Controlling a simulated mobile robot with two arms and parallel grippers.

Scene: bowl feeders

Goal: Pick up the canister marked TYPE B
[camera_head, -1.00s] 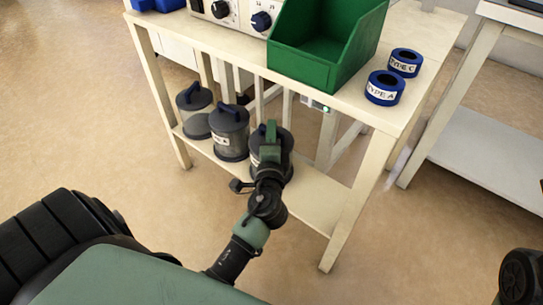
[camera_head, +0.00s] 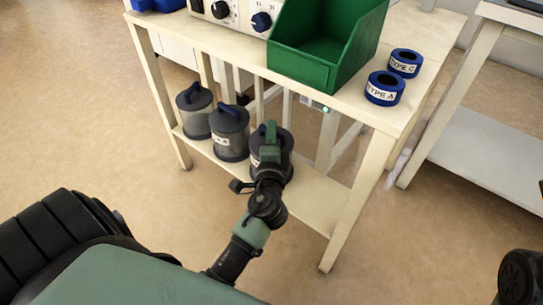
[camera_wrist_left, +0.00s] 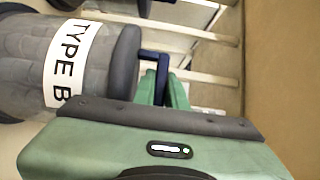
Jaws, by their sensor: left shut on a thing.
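Three grey canisters with dark lids and blue handles stand in a row on the lower shelf (camera_head: 315,197) of the cream table. The rightmost canister (camera_head: 285,160) is at my left gripper (camera_head: 269,135), which partly covers it in the head view. In the left wrist view this canister (camera_wrist_left: 95,60) has a white label reading TYPE B. The green fingers of my left gripper (camera_wrist_left: 165,92) are closed on its blue handle (camera_wrist_left: 158,62). The canister looks upright and at shelf height; I cannot tell whether it touches the shelf.
The middle canister (camera_head: 230,135) and the left canister (camera_head: 195,112) stand close by. Above, the tabletop carries a green bin (camera_head: 305,68), a control box (camera_head: 230,12) and blue rings marked TYPE A (camera_head: 384,90) and TYPE C (camera_head: 404,64). The shelf's right part is clear.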

